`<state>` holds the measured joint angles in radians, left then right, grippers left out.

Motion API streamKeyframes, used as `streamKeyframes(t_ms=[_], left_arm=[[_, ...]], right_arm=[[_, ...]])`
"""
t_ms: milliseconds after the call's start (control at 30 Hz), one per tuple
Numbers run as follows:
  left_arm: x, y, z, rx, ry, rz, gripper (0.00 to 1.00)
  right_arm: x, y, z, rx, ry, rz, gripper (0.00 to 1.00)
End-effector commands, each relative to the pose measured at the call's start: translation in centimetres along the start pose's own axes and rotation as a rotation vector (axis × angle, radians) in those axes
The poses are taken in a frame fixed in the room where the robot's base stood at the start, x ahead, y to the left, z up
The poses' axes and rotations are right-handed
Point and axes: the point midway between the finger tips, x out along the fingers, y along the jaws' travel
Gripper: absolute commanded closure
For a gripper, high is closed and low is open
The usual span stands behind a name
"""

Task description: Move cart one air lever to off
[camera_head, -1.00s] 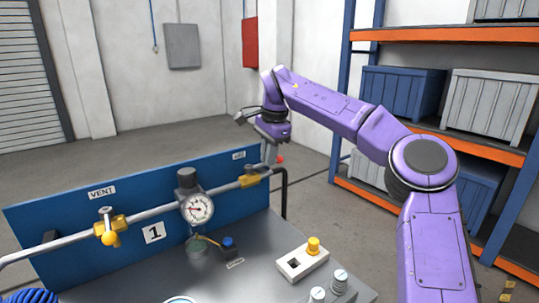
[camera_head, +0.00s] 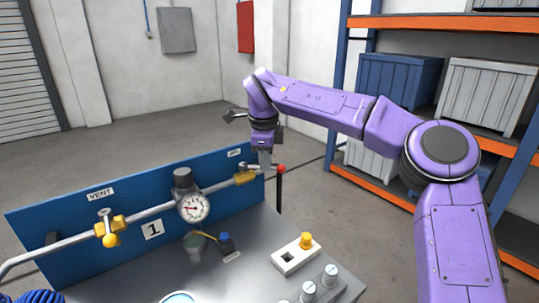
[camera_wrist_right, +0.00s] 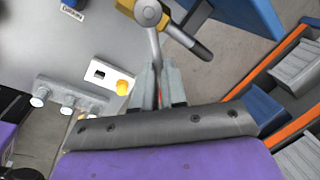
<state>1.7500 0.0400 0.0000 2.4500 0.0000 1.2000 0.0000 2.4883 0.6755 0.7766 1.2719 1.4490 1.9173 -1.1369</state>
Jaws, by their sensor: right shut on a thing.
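The cart marked 1 has a blue back panel (camera_head: 75,222) with a pipe along it. At its right end, under a small label too blurred to read surely, is a yellow-bodied valve (camera_head: 246,177). In the right wrist view, its metal lever (camera_wrist_right: 154,48) runs from the yellow valve body (camera_wrist_right: 146,12) down between my right fingers. My right gripper (camera_head: 265,160) is shut on this lever; in the wrist view the fingers (camera_wrist_right: 158,82) flank it, with a little red between them. A red knob (camera_head: 281,168) shows beside the gripper. My left gripper is not in view.
A second yellow valve (camera_head: 110,232) sits under the VENT label. A round gauge (camera_head: 192,207) stands between the valves. A white switch box (camera_head: 297,255) with a yellow knob and several grey knobs sit on the cart top. A shelf rack (camera_head: 430,22) with crates stands at right.

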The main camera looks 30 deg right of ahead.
Motion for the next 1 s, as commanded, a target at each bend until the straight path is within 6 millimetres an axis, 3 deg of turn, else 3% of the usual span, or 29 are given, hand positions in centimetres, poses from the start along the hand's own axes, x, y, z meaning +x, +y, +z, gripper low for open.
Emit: streamKeyframes(t_ms=[600, 1000], left_arm=[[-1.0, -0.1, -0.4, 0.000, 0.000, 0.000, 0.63], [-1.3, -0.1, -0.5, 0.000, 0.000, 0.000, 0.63]], right_arm=[[-0.8, 3.0, 1.2, 0.553, 0.108, -0.002, 1.00], [-1.0, 3.9, 2.1, 0.761, 0.147, -0.002, 1.00]])
